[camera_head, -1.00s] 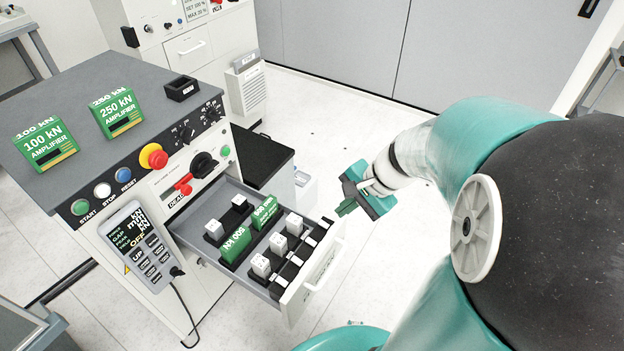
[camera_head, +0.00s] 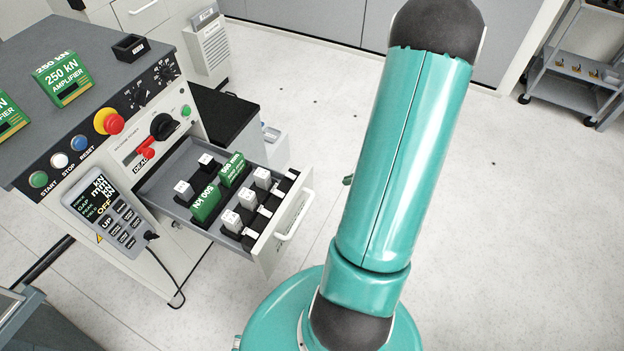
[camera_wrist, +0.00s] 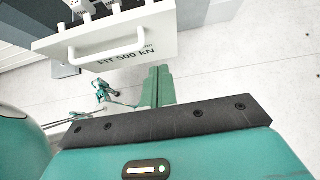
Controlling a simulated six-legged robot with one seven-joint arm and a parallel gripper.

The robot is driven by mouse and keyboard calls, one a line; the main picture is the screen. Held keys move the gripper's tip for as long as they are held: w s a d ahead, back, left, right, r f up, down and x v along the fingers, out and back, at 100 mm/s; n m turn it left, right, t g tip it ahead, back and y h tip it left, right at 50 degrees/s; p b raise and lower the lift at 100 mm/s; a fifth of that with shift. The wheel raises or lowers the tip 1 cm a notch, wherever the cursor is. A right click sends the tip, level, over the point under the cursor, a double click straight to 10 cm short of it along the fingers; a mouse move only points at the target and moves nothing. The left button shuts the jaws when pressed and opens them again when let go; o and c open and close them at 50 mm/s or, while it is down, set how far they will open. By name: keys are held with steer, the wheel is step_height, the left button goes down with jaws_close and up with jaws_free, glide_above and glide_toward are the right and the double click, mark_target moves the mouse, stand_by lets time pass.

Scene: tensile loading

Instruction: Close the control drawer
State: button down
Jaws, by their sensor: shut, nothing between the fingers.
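The control drawer (camera_head: 273,242) juts out of the front of the grey-topped console, clearly open. Its white front has a bar handle (camera_head: 297,217), and blocks and green cards lie inside. In the wrist view the drawer front (camera_wrist: 165,32) and its handle (camera_wrist: 105,55) are near the top, with "FIT 500 kN" printed below the handle. My gripper (camera_wrist: 158,80) is shut and empty, its green fingers just below the drawer front in the picture; I cannot tell if they touch. In the head view my arm hides most of the gripper, and only a green tip (camera_head: 347,180) shows, right of the drawer.
The console carries an emergency knob (camera_head: 108,121), buttons and a hand controller (camera_head: 105,212) with a hanging cable. A black-topped cabinet (camera_head: 228,120) stands behind the drawer. The white floor (camera_head: 480,220) is open to the right. A grey cart (camera_head: 575,80) stands at the far right.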

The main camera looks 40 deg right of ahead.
glide_toward(308, 182)
step_height(308, 182, down, 4)
steer(key=w, duration=0.1)
steer(key=w+a, duration=0.1)
steer(key=shift+w+a+r, duration=0.1)
steer(key=shift+w+a, duration=0.05)
steer(key=shift+w, duration=0.2)
steer(key=shift+w+a, duration=0.15)
steer(key=shift+w, duration=0.35)
